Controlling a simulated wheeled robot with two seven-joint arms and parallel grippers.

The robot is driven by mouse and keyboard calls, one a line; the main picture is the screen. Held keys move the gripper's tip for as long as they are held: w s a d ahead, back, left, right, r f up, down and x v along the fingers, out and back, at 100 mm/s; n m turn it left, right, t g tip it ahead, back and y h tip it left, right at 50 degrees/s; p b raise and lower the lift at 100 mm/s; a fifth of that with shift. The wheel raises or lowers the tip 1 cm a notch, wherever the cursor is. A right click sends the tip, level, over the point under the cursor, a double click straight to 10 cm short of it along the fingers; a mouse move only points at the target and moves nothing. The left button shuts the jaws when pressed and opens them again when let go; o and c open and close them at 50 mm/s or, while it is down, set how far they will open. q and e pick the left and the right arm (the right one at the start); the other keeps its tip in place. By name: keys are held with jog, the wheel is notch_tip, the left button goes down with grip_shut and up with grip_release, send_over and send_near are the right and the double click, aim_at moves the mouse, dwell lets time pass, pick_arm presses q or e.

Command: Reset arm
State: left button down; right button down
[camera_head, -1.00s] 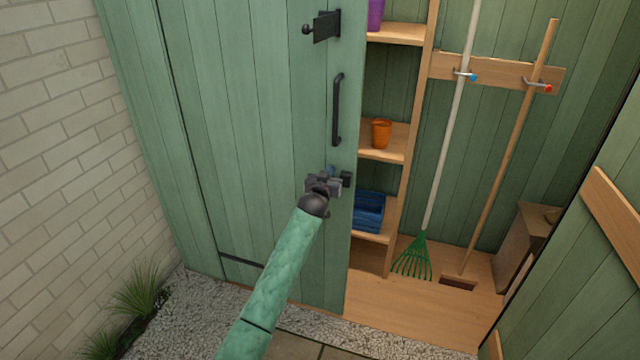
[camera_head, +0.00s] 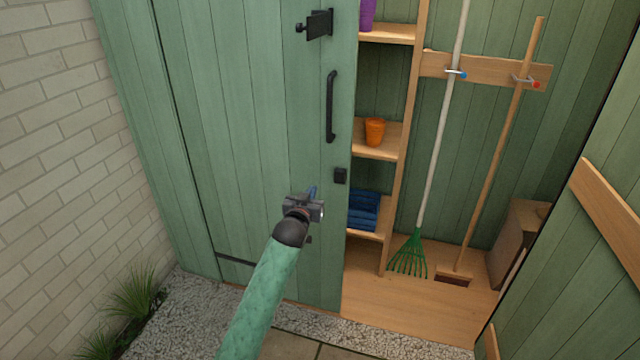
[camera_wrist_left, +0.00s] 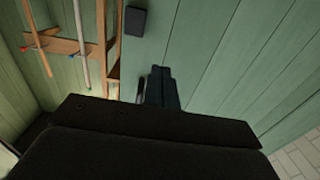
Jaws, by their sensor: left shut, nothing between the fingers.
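My left gripper (camera_head: 312,192) is shut and empty in front of the green shed door (camera_head: 240,130) in the head view. It is below and to the left of the small black latch block (camera_head: 340,175) on the door's edge and apart from it. In the left wrist view its fingers (camera_wrist_left: 162,80) are together with the door behind them, and the latch block (camera_wrist_left: 135,21) shows above them. The door stands open. My right gripper is not in view.
A black door handle (camera_head: 331,106) and a black bolt (camera_head: 318,24) are higher on the door. A green rake (camera_head: 410,254) and a wooden-handled tool (camera_head: 500,150) hang right. A brick wall (camera_head: 60,150) stands left.

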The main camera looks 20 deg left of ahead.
pick_arm(q)
jog(key=s+d+f+g, duration=0.3)
jog(key=s+f+g, duration=0.2)
jog(key=s, duration=1.3)
jog(key=s+d+f+m+g+h, duration=0.1)
jog(key=s+d+f+g, duration=0.3)
jog(key=s+f, duration=0.5)
jog(key=s+d+f+m+g, duration=0.1)
jog(key=s+d+f+g, duration=0.3)
jog(key=s, duration=2.4)
notch_tip(320, 180, down, 3)
jog(key=g, duration=0.2)
jog(key=shift+f+g+h+p, duration=0.15)
jog(key=shift+g+h+p, duration=0.25)
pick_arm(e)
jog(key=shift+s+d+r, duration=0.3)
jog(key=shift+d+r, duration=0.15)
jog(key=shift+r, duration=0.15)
pick_arm(q)
jog(key=shift+s, duration=0.1)
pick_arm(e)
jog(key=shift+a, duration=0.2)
